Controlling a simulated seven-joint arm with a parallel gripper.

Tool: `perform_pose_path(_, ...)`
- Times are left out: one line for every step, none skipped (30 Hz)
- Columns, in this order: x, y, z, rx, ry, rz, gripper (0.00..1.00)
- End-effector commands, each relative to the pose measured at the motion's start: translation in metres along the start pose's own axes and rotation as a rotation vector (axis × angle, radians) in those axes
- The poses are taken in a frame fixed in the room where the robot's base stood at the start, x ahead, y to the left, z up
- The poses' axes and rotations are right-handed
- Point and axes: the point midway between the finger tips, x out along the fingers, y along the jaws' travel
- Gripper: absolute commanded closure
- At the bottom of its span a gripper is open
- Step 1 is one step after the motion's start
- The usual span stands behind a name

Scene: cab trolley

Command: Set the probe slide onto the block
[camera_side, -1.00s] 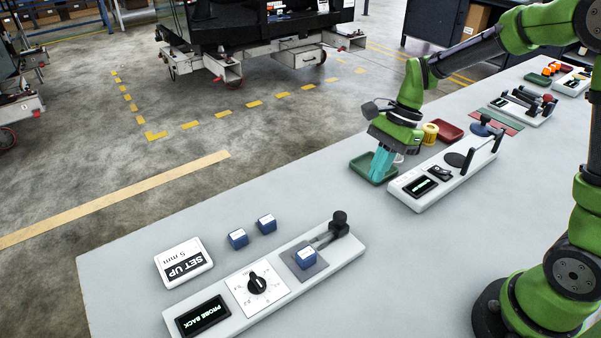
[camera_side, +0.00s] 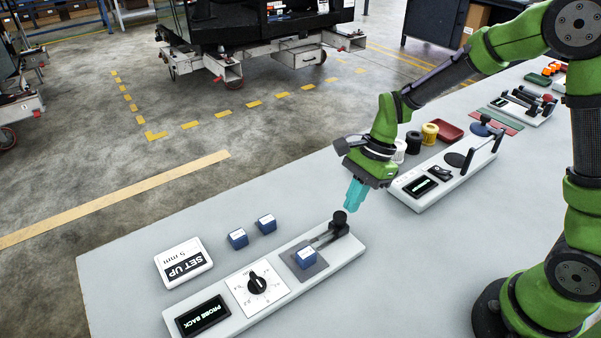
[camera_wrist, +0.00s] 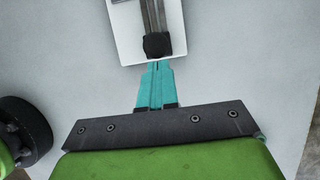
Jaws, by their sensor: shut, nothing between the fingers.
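The probe slide shows as a black knob (camera_side: 339,218) on a dark arm at the right end of a long white base (camera_side: 348,259). The blue block (camera_side: 306,257) sits on a grey square pad of that base, left of the probe slide, with a gap between them. The display (camera_side: 203,315) reads "PROBE BACK". My gripper (camera_side: 351,209), with teal fingers, is shut and empty, just above and right of the knob. In the wrist view the fingertips (camera_wrist: 156,64) overlap the knob's edge (camera_wrist: 157,45); contact cannot be told.
Two loose blue blocks (camera_side: 238,238) (camera_side: 266,223) and a "SET UP 5 mm" card (camera_side: 184,262) lie left of the base. A dial (camera_side: 257,284) is on the base. Another white fixture (camera_side: 425,190), a yellow spool (camera_side: 430,133) and a red tray (camera_side: 446,132) stand farther back.

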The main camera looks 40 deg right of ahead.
Motion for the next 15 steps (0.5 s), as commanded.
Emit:
perform_pose_path(0.002, 0.0, 0.006, -0.005, 0.0, 0.001, 1.0)
perform_pose_path(0.004, 0.0, 0.01, -0.007, -0.001, 0.002, 1.0)
perform_pose_path(0.007, 0.001, 0.017, -0.007, -0.001, 0.003, 1.0)
perform_pose_path(0.009, 0.001, 0.023, -0.009, -0.001, 0.004, 1.0)
perform_pose_path(0.011, 0.001, 0.028, -0.008, 0.0, 0.004, 1.0)
perform_pose_path(0.014, 0.001, 0.034, -0.008, 0.0, 0.003, 1.0)
perform_pose_path(0.015, 0.001, 0.038, -0.007, 0.0, 0.003, 1.0)
perform_pose_path(0.017, 0.001, 0.041, -0.006, 0.0, 0.003, 1.0)
perform_pose_path(0.018, 0.0, 0.044, -0.004, -0.001, 0.002, 1.0)
perform_pose_path(0.018, 0.0, 0.046, -0.003, -0.001, 0.002, 1.0)
perform_pose_path(0.019, 0.0, 0.047, -0.002, -0.001, 0.002, 1.0)
perform_pose_path(0.019, 0.0, 0.047, -0.002, -0.001, 0.001, 1.0)
perform_pose_path(0.019, 0.0, 0.047, -0.002, -0.001, 0.001, 1.0)
perform_pose_path(0.019, 0.0, 0.047, -0.002, -0.001, 0.001, 1.0)
perform_pose_path(0.019, 0.001, 0.048, -0.002, -0.001, 0.002, 1.0)
